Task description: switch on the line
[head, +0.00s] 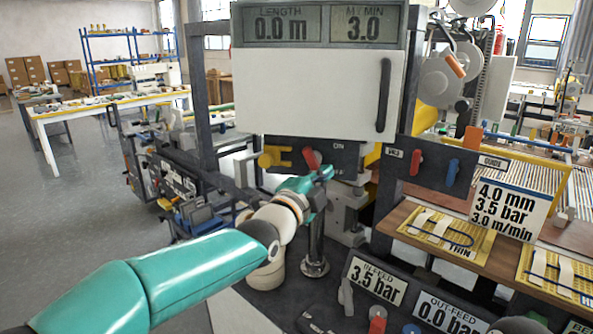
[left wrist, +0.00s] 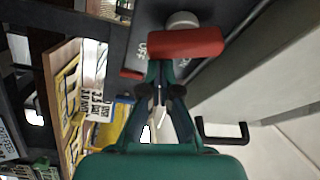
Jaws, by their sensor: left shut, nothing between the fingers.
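The line's red switch handle (head: 311,160) sits on a dark panel (head: 285,153) under the white cover, left of an ON label. In the head view it is tilted, and its lower end is close to my gripper. My left gripper (head: 327,174) is shut and empty, just below and right of the handle. In the left wrist view the red handle (left wrist: 186,42) lies crosswise just beyond the shut fingertips (left wrist: 160,82). I cannot tell whether they touch. The display (head: 318,26) reads length 0.0 m and 3.0 m/min. My right gripper is not in view.
A yellow part (head: 274,157) is left of the handle. A metal post (head: 314,250) stands below my gripper. To the right are red (head: 415,160) and blue (head: 452,172) levers and a settings card (head: 508,208).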

